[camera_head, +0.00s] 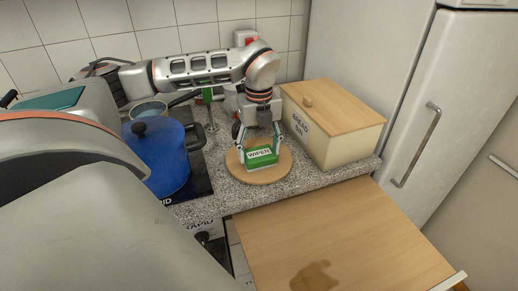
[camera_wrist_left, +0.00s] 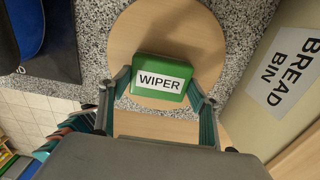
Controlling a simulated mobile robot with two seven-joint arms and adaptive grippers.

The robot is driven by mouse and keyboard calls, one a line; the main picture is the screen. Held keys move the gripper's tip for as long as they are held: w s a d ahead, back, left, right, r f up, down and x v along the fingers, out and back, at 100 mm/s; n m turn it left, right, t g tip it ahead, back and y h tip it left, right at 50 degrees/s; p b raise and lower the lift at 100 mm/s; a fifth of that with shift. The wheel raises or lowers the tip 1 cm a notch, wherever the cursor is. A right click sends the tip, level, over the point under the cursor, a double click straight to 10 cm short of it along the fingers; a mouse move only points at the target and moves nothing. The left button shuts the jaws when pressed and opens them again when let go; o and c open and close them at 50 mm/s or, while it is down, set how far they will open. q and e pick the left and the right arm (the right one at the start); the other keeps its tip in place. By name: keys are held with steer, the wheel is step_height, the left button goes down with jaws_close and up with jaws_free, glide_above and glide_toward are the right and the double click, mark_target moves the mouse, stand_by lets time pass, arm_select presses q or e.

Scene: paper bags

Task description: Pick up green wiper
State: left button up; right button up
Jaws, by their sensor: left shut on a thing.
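The green wiper (camera_head: 262,162) is a small green block with a white label reading WIPER. It is at the round wooden board (camera_head: 283,171) on the speckled counter; I cannot tell whether it touches the board or is just above it. My left gripper (camera_head: 259,150) points down and is shut on the wiper, one finger at each side. The wrist view shows the wiper (camera_wrist_left: 158,93) between the fingers (camera_wrist_left: 158,100), its label facing the camera. My right gripper is not in view.
A bread bin (camera_head: 327,143) with a wooden lid stands close to the right of the board. A blue pot (camera_head: 160,160) stands to the left on the dark hob. A wooden surface with a brown stain (camera_head: 315,277) lies in front. A white fridge (camera_head: 455,120) stands at the right.

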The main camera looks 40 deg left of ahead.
mark_target(259, 153)
arm_select(q)
step_height(259, 153, up, 20)
steer(key=p, duration=0.2)
steer(key=shift+p, duration=0.35)
steer(key=shift+o, duration=0.7)
